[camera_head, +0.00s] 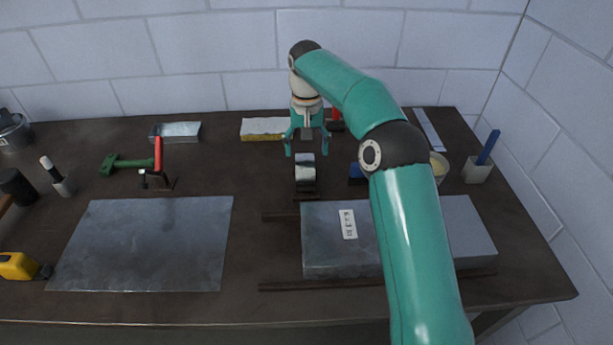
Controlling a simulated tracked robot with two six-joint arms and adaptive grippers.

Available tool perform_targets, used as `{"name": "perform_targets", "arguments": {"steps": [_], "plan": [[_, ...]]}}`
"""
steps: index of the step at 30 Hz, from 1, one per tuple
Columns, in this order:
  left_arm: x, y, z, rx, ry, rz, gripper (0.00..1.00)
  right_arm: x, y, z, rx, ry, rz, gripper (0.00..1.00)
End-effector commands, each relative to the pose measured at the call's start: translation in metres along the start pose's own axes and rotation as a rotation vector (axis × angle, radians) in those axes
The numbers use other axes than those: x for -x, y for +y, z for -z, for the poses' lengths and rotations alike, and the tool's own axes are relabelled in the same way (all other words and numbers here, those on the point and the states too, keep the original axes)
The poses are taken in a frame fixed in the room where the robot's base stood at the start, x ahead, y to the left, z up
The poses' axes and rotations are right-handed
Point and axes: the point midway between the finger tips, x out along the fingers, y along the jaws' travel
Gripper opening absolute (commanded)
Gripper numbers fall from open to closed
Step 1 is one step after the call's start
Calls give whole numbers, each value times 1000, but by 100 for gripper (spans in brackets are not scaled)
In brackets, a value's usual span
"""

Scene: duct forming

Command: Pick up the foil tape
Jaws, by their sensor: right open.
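The foil tape (305,171) is a shiny silver roll standing on edge on a small dark stand (306,192), near the middle of the bench. My right gripper (307,151) points down just above and behind the roll in the picture. Its teal fingers are spread apart with nothing between them. Whether the fingertips touch the roll I cannot tell, but they look apart from it. My left gripper is not in view.
A grey metal duct (325,252) with a white label lies on dark rails, partly hidden by my right arm. A flat metal sheet (145,243) lies at left. A yellow-edged block (262,128) and a metal tray (176,131) stand behind. Bench space left of the tape is clear.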

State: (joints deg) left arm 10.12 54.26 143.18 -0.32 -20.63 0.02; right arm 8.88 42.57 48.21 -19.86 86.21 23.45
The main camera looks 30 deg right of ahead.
Motion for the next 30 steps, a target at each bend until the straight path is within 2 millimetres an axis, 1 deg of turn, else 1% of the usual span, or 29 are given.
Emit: {"name": "perform_targets", "arguments": {"steps": [1, 8, 15, 18, 21, 26, 28, 30], "plan": [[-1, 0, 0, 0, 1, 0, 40, -6, 0, 0, 1, -1, 0, 79], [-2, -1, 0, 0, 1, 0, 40, -19, -2, -1, 3, -2, -1, 79], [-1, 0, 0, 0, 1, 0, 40, -52, -5, -4, 3, -3, -1, 79], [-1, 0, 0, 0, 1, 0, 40, -61, -6, -4, 3, -2, 0, 79], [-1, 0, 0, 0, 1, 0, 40, -65, -5, -4, 3, -1, 0, 79], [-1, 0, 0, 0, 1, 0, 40, -65, -5, -4, 2, -1, 0, 79], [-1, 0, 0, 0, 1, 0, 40, -65, -5, -4, 2, -1, 0, 71], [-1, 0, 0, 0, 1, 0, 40, -65, -5, -4, 2, -1, 0, 59]]}}
